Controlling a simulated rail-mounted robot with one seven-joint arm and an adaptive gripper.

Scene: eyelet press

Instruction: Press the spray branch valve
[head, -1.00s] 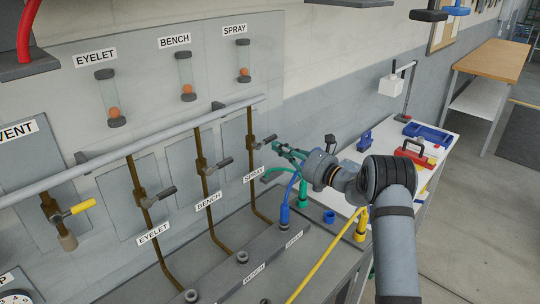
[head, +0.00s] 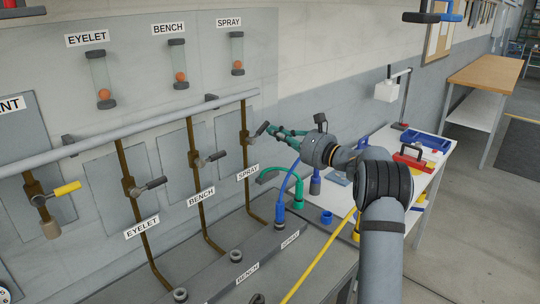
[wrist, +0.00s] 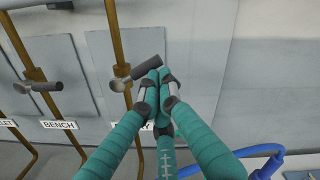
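The spray valve (head: 258,131) has a dark lever handle on the brown pipe above the SPRAY label (head: 247,173). Its handle slants up to the right, more steeply than the bench valve handle (head: 213,157). My gripper (head: 275,131), with green fingers, is at the handle's free end. In the wrist view, the fingertips (wrist: 157,80) are drawn together just below the end of the spray handle (wrist: 140,69). They look shut with nothing between them. They seem to touch the handle, but I cannot be sure. The SPRAY label is mostly hidden by a finger there.
The eyelet valve (head: 148,187) and a yellow-handled valve (head: 62,190) are farther left. A white table (head: 430,165) with a red toolbox stands to the right. The wall right of the spray panel is clear.

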